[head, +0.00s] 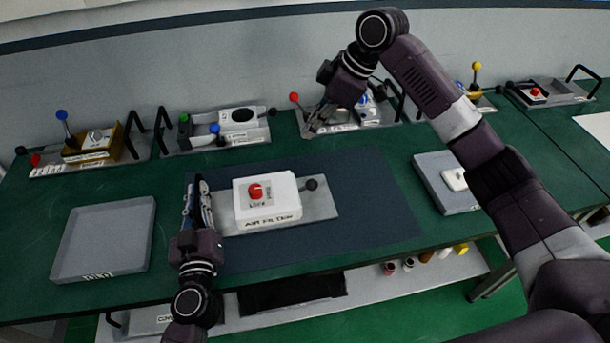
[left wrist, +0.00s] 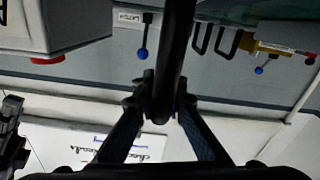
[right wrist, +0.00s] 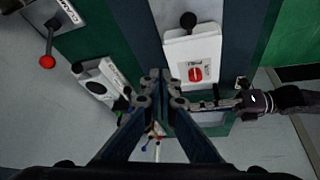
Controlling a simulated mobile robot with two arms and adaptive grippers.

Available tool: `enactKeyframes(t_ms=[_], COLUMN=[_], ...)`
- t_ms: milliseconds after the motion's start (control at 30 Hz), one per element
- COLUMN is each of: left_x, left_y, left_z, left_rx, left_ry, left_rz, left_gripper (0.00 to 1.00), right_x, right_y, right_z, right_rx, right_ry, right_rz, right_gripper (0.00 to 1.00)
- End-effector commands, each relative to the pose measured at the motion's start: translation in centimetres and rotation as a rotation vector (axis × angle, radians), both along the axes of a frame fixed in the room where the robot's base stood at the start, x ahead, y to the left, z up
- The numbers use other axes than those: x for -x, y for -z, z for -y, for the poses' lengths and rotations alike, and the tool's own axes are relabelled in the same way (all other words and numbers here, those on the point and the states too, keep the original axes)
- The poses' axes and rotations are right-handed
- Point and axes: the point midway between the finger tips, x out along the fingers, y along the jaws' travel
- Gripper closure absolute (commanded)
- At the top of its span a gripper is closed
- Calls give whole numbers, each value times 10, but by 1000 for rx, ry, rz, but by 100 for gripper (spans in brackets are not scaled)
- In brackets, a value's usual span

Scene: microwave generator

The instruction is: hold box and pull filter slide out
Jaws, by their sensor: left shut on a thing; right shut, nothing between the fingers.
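The white air filter box (head: 267,215), with a red knob (head: 256,191) on top, sits on a grey plate (head: 322,207) on the dark mat. A black ball knob (head: 311,184) sticks out at the box's right side; it also shows in the right wrist view (right wrist: 188,20). My left gripper (head: 198,200) is at the plate's left end, left of the box. In the left wrist view its fingers are closed on a black bar handle (left wrist: 176,50). My right gripper (head: 314,132) is shut and empty, raised behind the box; its fingertips meet in the right wrist view (right wrist: 163,82).
An empty grey tray (head: 105,240) is at the left and another tray (head: 440,185) with a white piece at the right. Several fixtures with levers and handles line the back, including a yellow one (head: 90,148).

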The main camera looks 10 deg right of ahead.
Motion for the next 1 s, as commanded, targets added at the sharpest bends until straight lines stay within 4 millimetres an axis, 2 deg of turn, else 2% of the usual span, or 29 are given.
enactKeyframes(t_ms=[33, 100, 233, 433, 800, 900, 1000], left_x=[1, 1, 1, 1, 2, 2, 1], left_y=[8, 8, 8, 8, 8, 8, 8], left_z=[-2, -2, -2, -2, -2, -2, -2], left_rx=[-1, -1, -1, -1, -1, -1, -1], left_ry=[-4, -4, -4, -4, -3, -3, -4], left_rz=[-14, -14, -14, -14, -15, -15, -14], left_gripper=[100, 100, 100, 100, 100, 100, 100], right_x=[12, 25, 37, 38, 32, 34, 37], right_y=[4, 9, 15, 37, 110, 112, 114], right_z=[-11, -20, -26, -35, -61, -42, -31], right_rx=[28, 60, 91, 97, 95, 97, 97], right_ry=[-44, -85, -124, -131, -130, -124, -126], right_rz=[-22, -46, -71, -77, -76, -74, -74], right_gripper=[100, 100, 100, 100, 100, 100, 100])
